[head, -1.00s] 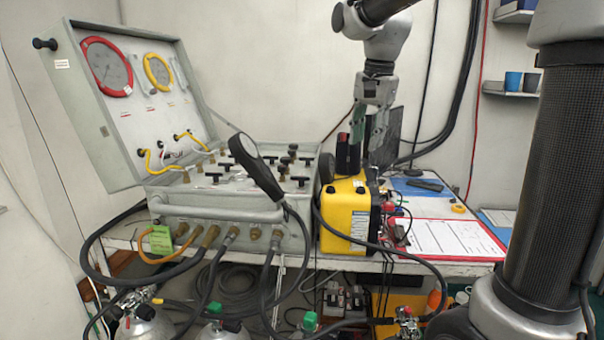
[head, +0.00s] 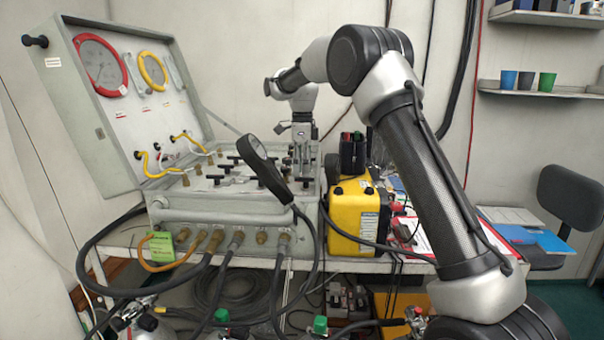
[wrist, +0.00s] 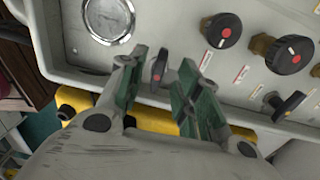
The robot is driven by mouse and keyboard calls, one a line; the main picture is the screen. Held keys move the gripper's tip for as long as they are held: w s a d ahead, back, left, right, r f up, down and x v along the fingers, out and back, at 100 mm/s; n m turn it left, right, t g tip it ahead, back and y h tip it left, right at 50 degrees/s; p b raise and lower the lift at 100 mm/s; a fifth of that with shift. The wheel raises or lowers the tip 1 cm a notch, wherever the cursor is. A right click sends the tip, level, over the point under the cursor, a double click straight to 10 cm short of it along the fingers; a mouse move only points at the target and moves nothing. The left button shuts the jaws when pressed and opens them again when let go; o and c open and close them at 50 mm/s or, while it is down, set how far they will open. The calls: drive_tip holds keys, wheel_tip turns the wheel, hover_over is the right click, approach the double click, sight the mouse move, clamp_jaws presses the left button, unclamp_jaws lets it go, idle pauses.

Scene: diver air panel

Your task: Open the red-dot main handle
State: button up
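A narrow black handle (wrist: 159,70) with a red dot shows in the wrist view on the grey panel. My gripper (wrist: 163,60) has its two green-padded fingers apart, one on each side of this handle, with gaps between pads and handle. In the head view my gripper (head: 302,160) points down over the right part of the air panel (head: 225,202); the handle there cannot be made out. Whether the fingertips reach down to the handle's depth is hard to tell.
Two round black knobs with red dots, one nearer (wrist: 222,30) and one farther right (wrist: 290,53), and a black T-handle (wrist: 286,105) are close by. A round gauge (wrist: 108,18) lies left.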

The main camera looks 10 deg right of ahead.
drive_tip(key=shift+f, duration=0.95)
clamp_jaws()
